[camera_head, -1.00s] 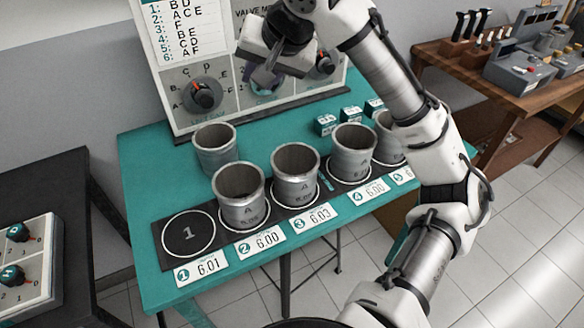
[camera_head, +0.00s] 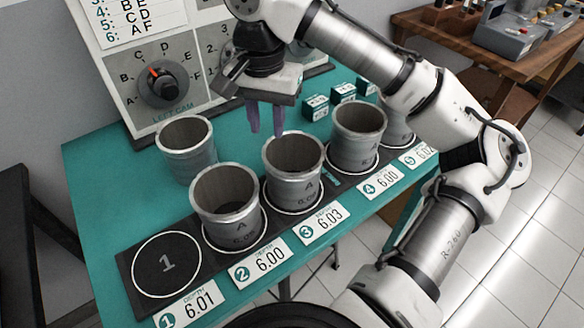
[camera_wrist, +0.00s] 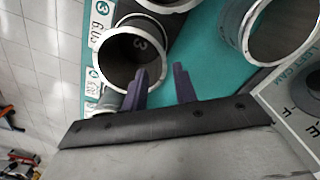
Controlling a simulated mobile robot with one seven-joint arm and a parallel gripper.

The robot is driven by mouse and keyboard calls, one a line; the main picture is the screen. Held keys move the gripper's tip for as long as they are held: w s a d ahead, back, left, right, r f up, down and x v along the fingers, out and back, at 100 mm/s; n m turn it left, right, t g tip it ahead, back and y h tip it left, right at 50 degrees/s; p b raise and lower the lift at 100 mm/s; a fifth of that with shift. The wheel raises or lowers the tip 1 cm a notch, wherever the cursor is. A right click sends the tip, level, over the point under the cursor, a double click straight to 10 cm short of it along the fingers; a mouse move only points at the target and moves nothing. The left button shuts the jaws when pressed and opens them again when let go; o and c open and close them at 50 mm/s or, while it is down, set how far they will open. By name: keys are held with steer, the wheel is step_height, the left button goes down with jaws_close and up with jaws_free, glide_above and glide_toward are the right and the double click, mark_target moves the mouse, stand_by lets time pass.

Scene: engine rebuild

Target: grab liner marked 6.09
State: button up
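Several grey metal cylinder liners stand upright on the teal table. One liner (camera_head: 227,207) is on mat spot 2, one (camera_head: 293,175) on spot 3, and one (camera_head: 357,140) on spot 4; another is partly hidden by my arm. A loose liner (camera_head: 188,158) stands behind the mat. The front liners bear an "A" and small figures too blurred to read surely, so I cannot tell which is 6.09. My gripper (camera_head: 266,120) is open and empty, pointing down by the back rim of the spot 3 liner. The wrist view shows its fingers (camera_wrist: 160,85) beside a liner rim (camera_wrist: 103,62).
The black mat (camera_head: 130,258) has a bare spot 1. Depth cards, including 6.01 (camera_head: 190,304) and 6.00 (camera_head: 260,260), line the front. A dial panel (camera_head: 130,75) stands behind. Small teal boxes (camera_head: 316,105) sit behind the liners.

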mark_target(266, 146)
step_height(266, 146, down, 9)
steer(key=shift+w+a+r+p, duration=0.1)
steer(key=shift+a+r+p, duration=0.1)
steer(key=shift+p, duration=0.35)
jaws_close()
